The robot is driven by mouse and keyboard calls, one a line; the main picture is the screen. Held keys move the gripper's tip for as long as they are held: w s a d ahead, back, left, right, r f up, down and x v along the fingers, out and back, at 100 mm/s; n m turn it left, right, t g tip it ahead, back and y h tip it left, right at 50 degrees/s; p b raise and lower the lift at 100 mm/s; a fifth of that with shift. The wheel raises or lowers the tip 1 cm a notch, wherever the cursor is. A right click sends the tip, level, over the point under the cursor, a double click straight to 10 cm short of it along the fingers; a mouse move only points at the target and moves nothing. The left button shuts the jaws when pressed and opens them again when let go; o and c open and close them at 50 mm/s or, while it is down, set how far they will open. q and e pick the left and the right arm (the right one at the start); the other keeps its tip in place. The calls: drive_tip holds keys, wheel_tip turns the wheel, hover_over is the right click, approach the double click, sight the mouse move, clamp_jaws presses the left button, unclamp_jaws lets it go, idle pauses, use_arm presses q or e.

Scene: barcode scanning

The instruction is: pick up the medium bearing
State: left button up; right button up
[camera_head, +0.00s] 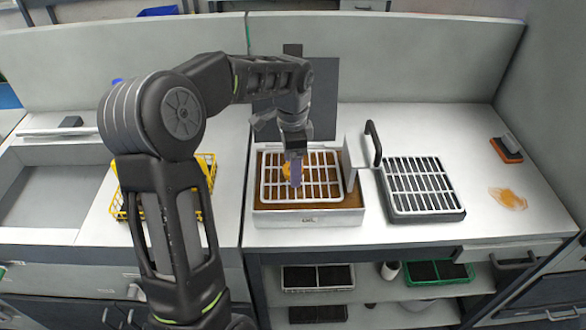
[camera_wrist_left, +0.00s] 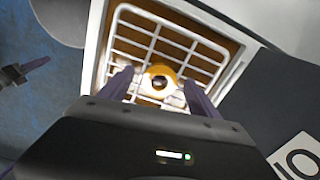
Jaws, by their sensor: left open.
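The medium bearing appears to be the orange-yellow ring with a dark centre (camera_wrist_left: 160,78) in the left wrist view. It sits in a basket with white wire bars (camera_wrist_left: 153,43). In the head view an orange patch (camera_head: 287,169) shows beside my fingers, partly hidden by them. My left gripper (camera_head: 295,174) points down over the basket. In the left wrist view its two purple fingers (camera_wrist_left: 157,80) are open, one on each side of the ring. Whether they touch it I cannot tell.
The basket stands in a white tray with a brown bottom (camera_head: 310,220). A yellow wire basket (camera_head: 207,168) is to the left, partly behind my arm.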

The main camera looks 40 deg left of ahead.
use_arm(q)
drive_tip(key=shift+c, duration=0.2)
idle(0.3)
clamp_jaws()
idle(0.6)
drive_tip(key=shift+r, duration=0.15)
wheel_tip(320, 180, up, 10)
idle(0.4)
idle(0.5)
